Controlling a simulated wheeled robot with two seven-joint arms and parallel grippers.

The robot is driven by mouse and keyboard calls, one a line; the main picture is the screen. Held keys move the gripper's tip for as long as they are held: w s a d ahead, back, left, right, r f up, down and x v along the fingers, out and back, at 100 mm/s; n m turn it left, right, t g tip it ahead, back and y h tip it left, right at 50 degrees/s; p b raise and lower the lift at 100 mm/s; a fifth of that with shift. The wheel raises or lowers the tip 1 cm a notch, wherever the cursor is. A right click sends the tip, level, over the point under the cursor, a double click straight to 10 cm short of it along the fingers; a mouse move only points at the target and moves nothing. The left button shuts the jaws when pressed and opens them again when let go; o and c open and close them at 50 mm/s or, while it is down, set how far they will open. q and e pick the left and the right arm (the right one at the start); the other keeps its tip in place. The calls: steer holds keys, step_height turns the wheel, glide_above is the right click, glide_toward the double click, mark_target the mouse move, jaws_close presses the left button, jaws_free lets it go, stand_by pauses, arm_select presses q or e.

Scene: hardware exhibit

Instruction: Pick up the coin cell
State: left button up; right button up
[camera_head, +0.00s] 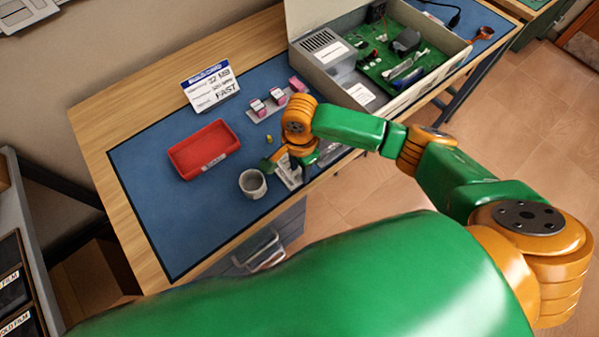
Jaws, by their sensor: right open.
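I cannot make out the coin cell for certain; it may be hidden by my right gripper or too small to tell. My right gripper (276,163) is open, low over the blue mat (145,205), just right of a grey cup (253,184). A silvery item (292,178) lies beside and partly under the gripper. A tiny yellow object (268,139) is on the mat just behind the gripper. My left gripper is out of view.
A red tray (204,149) lies left of the cup. A display card (211,87) and small pink-and-white parts (257,107) are behind. An open computer case (352,60) with a green board fills the back right. The mat's left front is clear.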

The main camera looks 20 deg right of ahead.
steer(key=shift+f, duration=0.35)
jaws_close()
